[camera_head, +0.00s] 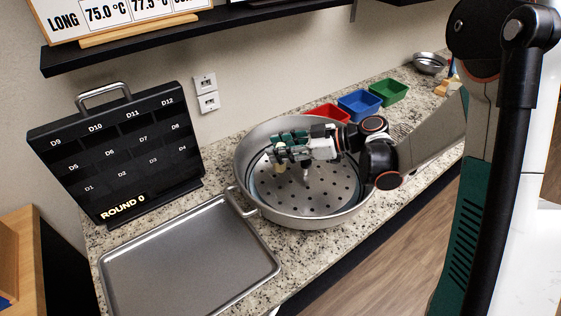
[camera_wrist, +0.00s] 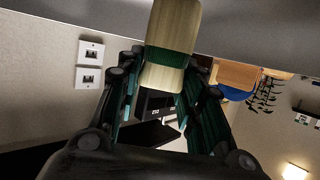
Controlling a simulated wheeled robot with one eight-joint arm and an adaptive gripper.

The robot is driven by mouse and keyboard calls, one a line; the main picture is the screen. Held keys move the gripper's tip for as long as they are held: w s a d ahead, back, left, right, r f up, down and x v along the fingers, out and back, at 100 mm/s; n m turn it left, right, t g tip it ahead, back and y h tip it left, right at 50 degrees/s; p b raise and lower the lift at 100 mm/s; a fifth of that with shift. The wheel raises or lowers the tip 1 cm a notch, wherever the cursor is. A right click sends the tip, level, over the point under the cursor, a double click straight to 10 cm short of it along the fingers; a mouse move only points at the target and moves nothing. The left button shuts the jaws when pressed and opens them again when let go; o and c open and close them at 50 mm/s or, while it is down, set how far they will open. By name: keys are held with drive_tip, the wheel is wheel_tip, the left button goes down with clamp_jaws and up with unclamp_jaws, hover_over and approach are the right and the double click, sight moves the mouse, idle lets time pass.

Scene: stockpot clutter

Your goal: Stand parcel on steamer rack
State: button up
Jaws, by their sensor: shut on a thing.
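The parcel (camera_wrist: 172,30) is a pale, wood-toned piece with a dark green band, seen close up in the wrist view. My gripper (camera_wrist: 168,68) is shut on it, with a finger on each side. In the head view, my gripper (camera_head: 284,152) is inside the stockpot's opening, and a small pale part of the parcel (camera_head: 280,169) shows below the fingers. The steamer rack (camera_head: 298,203) is a round perforated metal plate inside the wide pot (camera_head: 352,214), with a central post (camera_head: 305,174). I cannot tell whether the parcel touches the rack.
A metal tray (camera_head: 185,262) lies left of the pot. A black compartment board (camera_head: 118,150) stands behind it. Red (camera_head: 328,113), blue (camera_head: 359,104) and green (camera_head: 389,91) bins sit behind the pot, and a metal bowl (camera_head: 430,62) farther back. A dark shelf (camera_head: 205,36) hangs above.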

drive_tip(key=shift+f+b, duration=0.65)
drive_tip(key=shift+f, duration=1.4)
drive_tip(key=shift+f, duration=0.15)
drive_tip(key=o, duration=1.1)
drive_tip(key=shift+d+r, duration=0.2)
drive_tip(key=shift+r, duration=0.1)
drive_tip(key=p+v, duration=0.2)
drive_tip(key=v, duration=0.5)
